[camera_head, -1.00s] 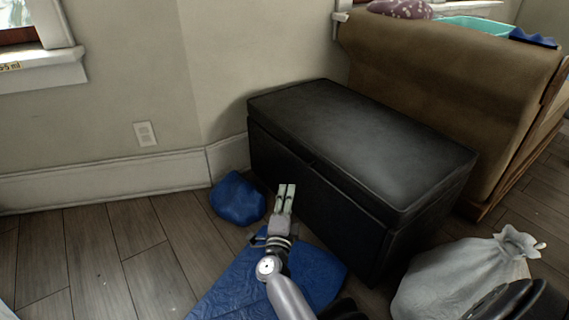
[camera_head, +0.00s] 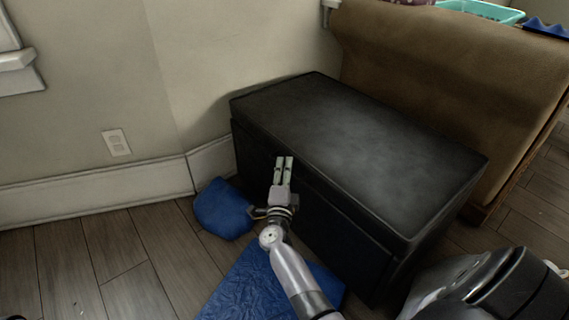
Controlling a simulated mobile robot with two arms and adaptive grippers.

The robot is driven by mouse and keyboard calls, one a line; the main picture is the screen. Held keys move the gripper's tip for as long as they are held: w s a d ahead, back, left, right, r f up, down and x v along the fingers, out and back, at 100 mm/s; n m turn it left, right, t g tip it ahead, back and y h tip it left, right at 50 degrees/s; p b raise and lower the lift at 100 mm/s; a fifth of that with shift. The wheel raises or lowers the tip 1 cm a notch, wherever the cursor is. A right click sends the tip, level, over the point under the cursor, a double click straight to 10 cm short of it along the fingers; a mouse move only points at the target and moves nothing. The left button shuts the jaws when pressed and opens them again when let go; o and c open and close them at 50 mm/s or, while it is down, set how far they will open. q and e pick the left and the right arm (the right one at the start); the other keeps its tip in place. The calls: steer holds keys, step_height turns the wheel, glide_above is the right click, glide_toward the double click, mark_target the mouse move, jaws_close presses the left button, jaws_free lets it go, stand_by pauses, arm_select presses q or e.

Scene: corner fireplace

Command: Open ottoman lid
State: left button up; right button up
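The black ottoman (camera_head: 365,150) stands against the wall corner in the head view. Its lid (camera_head: 350,130) lies flat and closed, with a seam along the top of the front face. My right gripper (camera_head: 284,159) is in front of the ottoman's front face, left of its middle, with the fingertips overlapping the lid's front edge in the picture. Its two fingers are close together with nothing seen between them. Whether the tips touch the lid cannot be told. My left gripper is not in view.
A blue bag-like thing (camera_head: 222,208) lies on the floor left of the ottoman. A blue crumpled sheet (camera_head: 250,285) lies in front. A brown sofa (camera_head: 440,70) stands close behind on the right, with a teal tray (camera_head: 480,10) on top. Bare floor is at left.

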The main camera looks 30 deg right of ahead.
steer(key=shift+c, duration=0.5)
jaws_close()
stand_by(0.5)
